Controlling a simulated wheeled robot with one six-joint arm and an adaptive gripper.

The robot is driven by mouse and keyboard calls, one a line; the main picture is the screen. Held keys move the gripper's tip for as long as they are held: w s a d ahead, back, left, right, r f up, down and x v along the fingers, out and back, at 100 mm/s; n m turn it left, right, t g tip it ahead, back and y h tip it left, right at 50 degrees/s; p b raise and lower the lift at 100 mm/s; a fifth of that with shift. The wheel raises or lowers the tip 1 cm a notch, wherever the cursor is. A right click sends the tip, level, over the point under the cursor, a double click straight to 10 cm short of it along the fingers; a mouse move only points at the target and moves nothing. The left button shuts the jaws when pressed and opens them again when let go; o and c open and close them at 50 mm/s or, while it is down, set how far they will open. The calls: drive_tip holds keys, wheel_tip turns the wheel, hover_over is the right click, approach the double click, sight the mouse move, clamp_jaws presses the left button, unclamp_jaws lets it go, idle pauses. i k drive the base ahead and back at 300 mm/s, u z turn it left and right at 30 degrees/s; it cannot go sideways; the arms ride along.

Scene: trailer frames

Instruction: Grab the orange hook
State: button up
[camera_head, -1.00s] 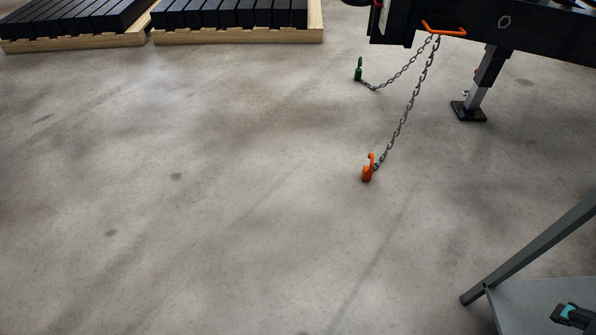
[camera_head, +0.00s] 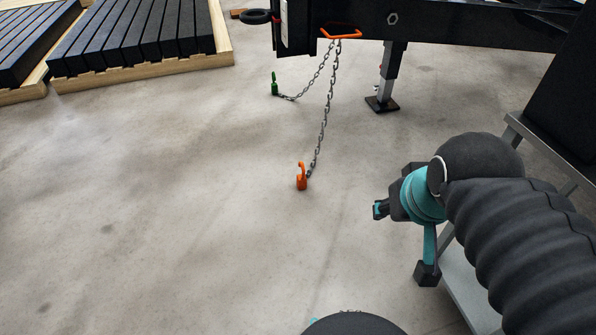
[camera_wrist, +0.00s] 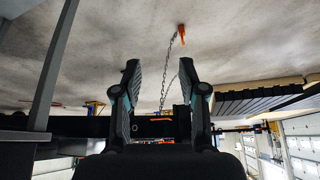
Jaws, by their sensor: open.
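The orange hook (camera_head: 301,178) rests on the concrete floor at the lower end of a chain (camera_head: 323,118). The chain hangs from an orange bracket (camera_head: 341,32) on the dark trailer frame. My gripper (camera_head: 403,241) is to the right of the hook in the head view, apart from it. Its two fingers are spread with nothing between them. In the wrist view, which looks upside down, the hook (camera_wrist: 182,33) is small and far beyond the open fingers (camera_wrist: 158,72), slightly right of centre.
A green hook (camera_head: 275,84) ends a second chain near the trailer. A support leg (camera_head: 388,80) stands to its right. Black beams on wooden pallets (camera_head: 140,66) lie at the upper left. A grey metal frame (camera_head: 462,285) is beside my arm. The floor left of the hook is clear.

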sight(300, 179)
drive_tip(key=i, duration=1.4)
